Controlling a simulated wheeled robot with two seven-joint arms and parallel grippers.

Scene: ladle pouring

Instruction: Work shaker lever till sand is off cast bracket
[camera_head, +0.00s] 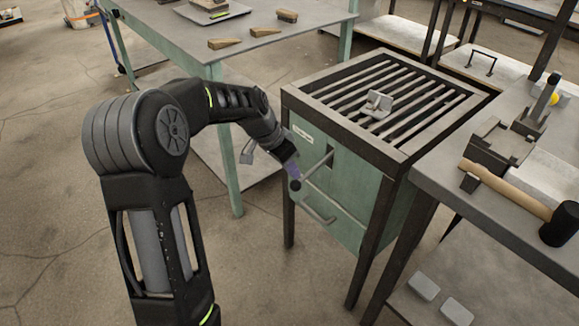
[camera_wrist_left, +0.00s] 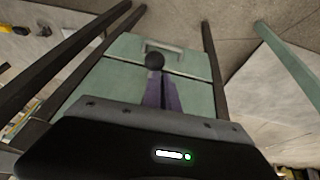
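The cast bracket (camera_head: 377,104), a small pale grey piece, lies on the slatted grate on top of the green shaker cabinet (camera_head: 352,190). Any sand on it is too small to make out. The shaker lever (camera_head: 319,165) sticks out of the cabinet's front and ends in a dark round knob (camera_head: 295,185). My left gripper (camera_head: 291,171) is at the knob end, its purple fingers close together on the lever. In the left wrist view the fingers (camera_wrist_left: 162,94) point at the knob (camera_wrist_left: 154,60). The bracket is not visible there. My right gripper is not in view.
The grate (camera_head: 345,82) has a raised dark frame. A handle (camera_head: 319,213) sits below the lever. A bench at right holds a mallet (camera_head: 515,194) and a dark fixture. A green-legged table (camera_head: 265,22) with wooden wedges stands behind my left arm.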

